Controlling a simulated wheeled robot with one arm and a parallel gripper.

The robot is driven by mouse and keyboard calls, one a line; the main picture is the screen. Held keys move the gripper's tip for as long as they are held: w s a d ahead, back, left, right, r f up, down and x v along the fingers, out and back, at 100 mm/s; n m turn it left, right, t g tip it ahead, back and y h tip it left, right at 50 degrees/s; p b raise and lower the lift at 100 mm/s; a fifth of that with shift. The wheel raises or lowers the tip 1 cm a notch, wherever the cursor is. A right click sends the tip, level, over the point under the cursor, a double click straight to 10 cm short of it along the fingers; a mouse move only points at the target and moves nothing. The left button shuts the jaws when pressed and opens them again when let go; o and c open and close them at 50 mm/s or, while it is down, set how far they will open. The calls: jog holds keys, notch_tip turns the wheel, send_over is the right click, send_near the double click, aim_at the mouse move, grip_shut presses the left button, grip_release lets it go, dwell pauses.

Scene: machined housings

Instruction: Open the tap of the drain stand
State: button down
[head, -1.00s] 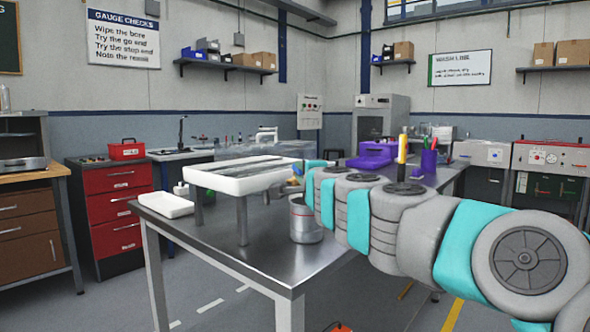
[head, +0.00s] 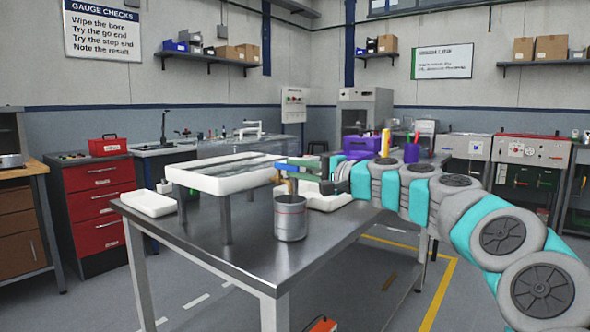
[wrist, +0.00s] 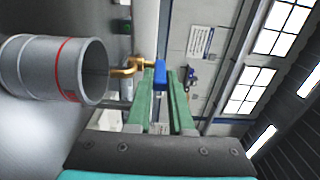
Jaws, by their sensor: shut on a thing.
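The drain stand is a white tray (head: 228,177) on metal legs at the middle of the steel bench. Its brass tap (head: 290,186) sticks out at the tray's right end and also shows in the wrist view (wrist: 128,71). The tap's blue handle (wrist: 160,74) lies between the green fingers of my gripper (wrist: 160,82), which is shut on it. In the head view my gripper (head: 298,169) is at the tap, over a grey metal can (head: 290,220). In the wrist view the can (wrist: 55,70) has a red band and its open mouth faces the tap's spout.
The steel bench (head: 200,232) has free room in front. A small white tray (head: 149,204) lies left of the stand, and another white tray (head: 330,202) sits behind the can. A purple box (head: 362,146) and purple cup (head: 411,153) stand farther back.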

jog(key=shift+w+d+g, duration=0.1)
jog(key=shift+w+g, duration=0.05)
jog(key=shift+g, duration=0.15)
jog(key=c, duration=0.8)
grip_release()
jog(key=b+v, duration=0.1)
jog(key=v, duration=0.6)
jog(key=shift+s+d, duration=0.2)
jog(key=shift+d, duration=0.1)
jog(key=shift+f, duration=0.15)
